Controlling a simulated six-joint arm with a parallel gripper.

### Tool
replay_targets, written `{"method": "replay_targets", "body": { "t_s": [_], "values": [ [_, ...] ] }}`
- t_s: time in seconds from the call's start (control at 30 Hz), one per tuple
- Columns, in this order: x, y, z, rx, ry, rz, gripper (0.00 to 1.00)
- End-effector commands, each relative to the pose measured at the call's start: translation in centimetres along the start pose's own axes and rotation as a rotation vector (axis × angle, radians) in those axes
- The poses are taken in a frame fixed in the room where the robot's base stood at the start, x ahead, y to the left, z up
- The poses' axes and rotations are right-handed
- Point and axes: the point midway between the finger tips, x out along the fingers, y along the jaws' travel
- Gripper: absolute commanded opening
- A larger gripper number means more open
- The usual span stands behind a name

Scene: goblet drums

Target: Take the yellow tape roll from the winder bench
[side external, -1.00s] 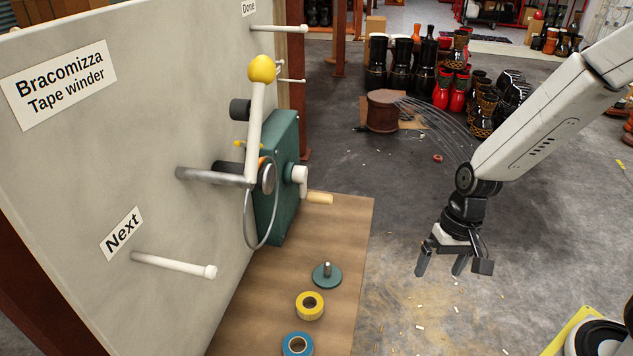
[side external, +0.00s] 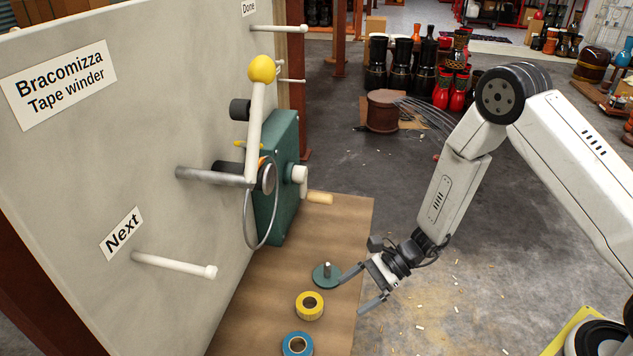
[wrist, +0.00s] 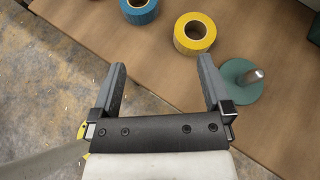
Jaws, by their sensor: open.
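The yellow tape roll (side external: 310,305) lies flat on the brown bench (side external: 346,225), between a blue roll and a green disc with a metal pin. In the wrist view the yellow roll (wrist: 195,33) shows beyond my fingertips, ahead of the right finger. My gripper (side external: 350,290) is open and empty, to the right of the yellow roll at the bench's right edge. In the wrist view my gripper (wrist: 160,72) has its fingers wide apart, with nothing between them.
The blue roll (side external: 297,345) lies at the bench's near end. The green disc (side external: 327,275) with its upright pin stands close to my gripper. The green winder (side external: 278,180) and a white peg (side external: 175,264) stick out from the upright panel (side external: 130,150). Open floor lies right of the bench.

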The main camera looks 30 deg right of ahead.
Motion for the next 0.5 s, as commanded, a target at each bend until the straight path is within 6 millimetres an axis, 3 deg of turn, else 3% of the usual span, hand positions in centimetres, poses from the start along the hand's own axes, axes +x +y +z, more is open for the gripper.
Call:
{"method": "replay_targets", "body": {
  "t_s": [0.2,0.5],
  "values": [
    [1.4,-2.0,-2.2,0.145,-0.077,-0.146,1.0],
    [1.8,-2.8,-2.9,0.189,-0.103,-0.203,1.0]
  ]
}}
